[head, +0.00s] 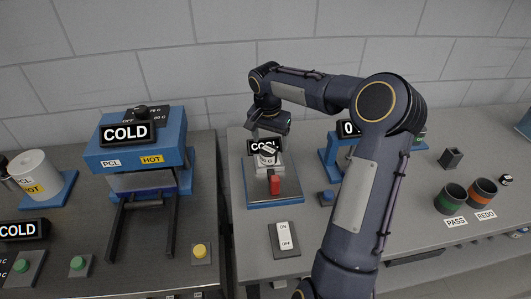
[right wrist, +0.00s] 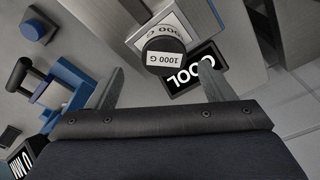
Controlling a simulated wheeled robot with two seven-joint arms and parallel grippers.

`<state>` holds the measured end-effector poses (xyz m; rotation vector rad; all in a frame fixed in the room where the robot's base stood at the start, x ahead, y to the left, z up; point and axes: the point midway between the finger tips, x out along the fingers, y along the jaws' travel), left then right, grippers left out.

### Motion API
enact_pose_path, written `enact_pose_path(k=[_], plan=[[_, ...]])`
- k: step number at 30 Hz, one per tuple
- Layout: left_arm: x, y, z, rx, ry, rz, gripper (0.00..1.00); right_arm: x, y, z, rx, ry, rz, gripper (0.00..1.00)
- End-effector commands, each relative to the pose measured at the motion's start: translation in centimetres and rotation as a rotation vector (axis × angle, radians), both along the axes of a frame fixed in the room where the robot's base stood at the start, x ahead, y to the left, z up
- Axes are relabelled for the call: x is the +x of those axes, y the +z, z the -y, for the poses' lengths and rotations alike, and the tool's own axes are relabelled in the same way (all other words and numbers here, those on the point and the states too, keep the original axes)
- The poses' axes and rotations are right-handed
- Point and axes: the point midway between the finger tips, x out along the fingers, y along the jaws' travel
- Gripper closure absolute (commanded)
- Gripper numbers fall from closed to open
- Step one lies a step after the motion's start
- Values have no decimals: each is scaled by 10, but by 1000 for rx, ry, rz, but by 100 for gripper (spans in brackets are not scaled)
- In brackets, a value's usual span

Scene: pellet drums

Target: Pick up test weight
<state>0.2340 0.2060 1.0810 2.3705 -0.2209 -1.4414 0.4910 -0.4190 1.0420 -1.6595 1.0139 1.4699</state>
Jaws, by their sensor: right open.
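The test weight (right wrist: 166,45) has a dark round top with a white "1000 G" label. In the right wrist view it stands at a pale block that also reads "1000 G". In the head view the weight (head: 268,157) is partly hidden below my right gripper, in front of a "COOL" display. My right gripper (head: 270,137) is above it. In the right wrist view my right gripper (right wrist: 161,67) has its fingers spread wide, one on either side of the weight's lower edge, with nothing held. My left gripper is not in view.
The "COOL" display (right wrist: 193,72) is close to the right finger. A blue scale-like stand (head: 331,158) is to the right, partly behind my arm. Green (head: 451,198) and orange (head: 482,192) cups stand further right.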

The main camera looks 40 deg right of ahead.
Motion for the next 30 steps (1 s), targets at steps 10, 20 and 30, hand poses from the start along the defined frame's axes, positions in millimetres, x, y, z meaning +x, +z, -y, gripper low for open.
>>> enact_pose_path(k=[10, 20, 30], plan=[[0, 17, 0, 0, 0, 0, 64, 5, -46, -1, 3, 2, -3, 25], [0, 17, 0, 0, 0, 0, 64, 6, -54, -1, 2, 3, 1, 26], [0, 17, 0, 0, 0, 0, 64, 6, -53, -1, 2, 3, 1, 71]])
